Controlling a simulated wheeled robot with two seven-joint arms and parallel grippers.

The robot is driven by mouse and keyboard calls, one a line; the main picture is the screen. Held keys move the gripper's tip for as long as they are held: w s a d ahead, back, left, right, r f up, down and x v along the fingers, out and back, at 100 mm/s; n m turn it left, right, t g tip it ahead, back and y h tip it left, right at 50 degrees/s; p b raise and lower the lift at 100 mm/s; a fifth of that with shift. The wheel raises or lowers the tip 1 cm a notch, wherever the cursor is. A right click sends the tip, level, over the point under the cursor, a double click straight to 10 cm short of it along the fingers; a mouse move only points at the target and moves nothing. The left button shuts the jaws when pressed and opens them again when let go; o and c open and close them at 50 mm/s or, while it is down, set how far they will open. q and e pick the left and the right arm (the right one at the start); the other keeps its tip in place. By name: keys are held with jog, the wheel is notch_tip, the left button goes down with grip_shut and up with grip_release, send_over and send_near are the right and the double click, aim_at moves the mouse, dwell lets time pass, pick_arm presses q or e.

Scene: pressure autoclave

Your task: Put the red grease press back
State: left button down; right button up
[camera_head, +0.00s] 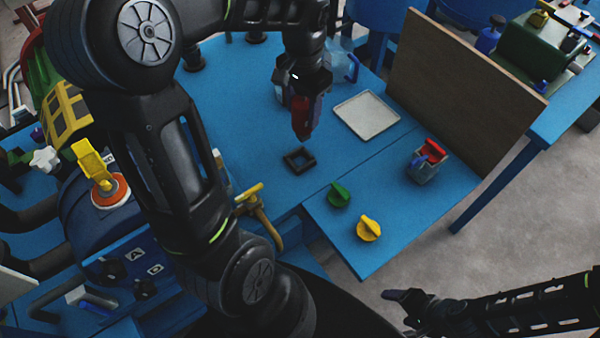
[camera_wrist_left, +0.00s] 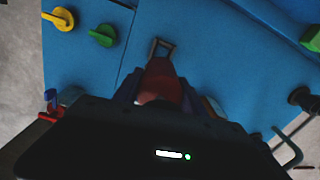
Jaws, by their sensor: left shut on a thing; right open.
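The red grease press (camera_head: 302,118) hangs, roughly upright, in my left gripper (camera_head: 302,100), which is shut on it above the blue table (camera_head: 240,110). In the left wrist view the press (camera_wrist_left: 160,85) points away from the camera towards a small black square frame (camera_wrist_left: 162,47). In the head view this frame (camera_head: 299,161) lies on the table just below and in front of the press tip, with a visible gap between them. My right gripper (camera_head: 408,302) is open and empty at the lower right, off the table.
A white tray (camera_head: 366,115) lies right of the press. A container with a red-handled item (camera_head: 426,160), a green knob (camera_head: 339,195) and a yellow knob (camera_head: 369,228) are on the table's right part. A brown board (camera_head: 460,90) stands along the edge. A clear jug (camera_head: 343,65) stands behind.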

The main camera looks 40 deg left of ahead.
aim_at(300, 130)
pick_arm(q)
jog(key=shift+s+a+f, duration=0.2)
jog(key=shift+s+f, duration=0.05)
jog(key=shift+f, duration=0.1)
jog(key=shift+f+b, duration=0.4)
jog(key=shift+f, duration=2.7)
jog(key=shift+f, duration=1.85)
jog(key=shift+f+b, duration=0.1)
jog(key=shift+b, duration=0.25)
jog(key=c, duration=0.7)
grip_release()
jog(key=shift+o, duration=0.2)
